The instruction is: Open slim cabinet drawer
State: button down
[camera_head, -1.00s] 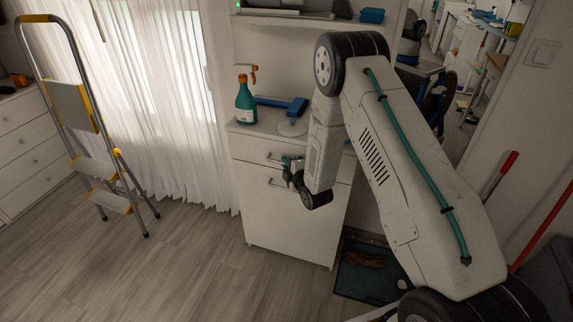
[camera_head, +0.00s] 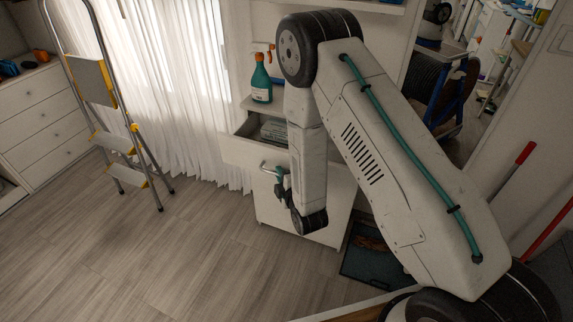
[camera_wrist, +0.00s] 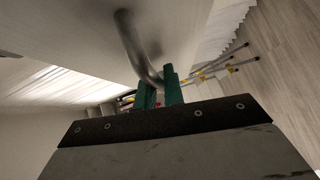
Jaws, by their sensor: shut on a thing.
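The slim white cabinet (camera_head: 318,205) stands against the wall. Its top drawer (camera_head: 243,151) is pulled out, and a pale, stacked-looking item (camera_head: 274,131) shows inside. My gripper (camera_head: 280,175) is shut on the drawer's metal bar handle, at the front of the drawer. In the wrist view the curved handle (camera_wrist: 137,48) runs down to the green fingers (camera_wrist: 160,91), which close around its end.
A spray bottle (camera_head: 261,79) stands on the cabinet top. A stepladder (camera_head: 112,110) and a white chest of drawers (camera_head: 45,115) are at the left. A dark tray (camera_head: 372,262) lies on the floor right of the cabinet. The floor (camera_head: 160,250) in front is clear.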

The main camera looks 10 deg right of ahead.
jog(key=shift+s+a, duration=0.75)
jog(key=shift+s, duration=0.3)
jog(key=c, duration=1.5)
grip_release()
jog(key=shift+s, duration=0.1)
jog(key=v, duration=0.7)
jog(key=shift+s, duration=0.3)
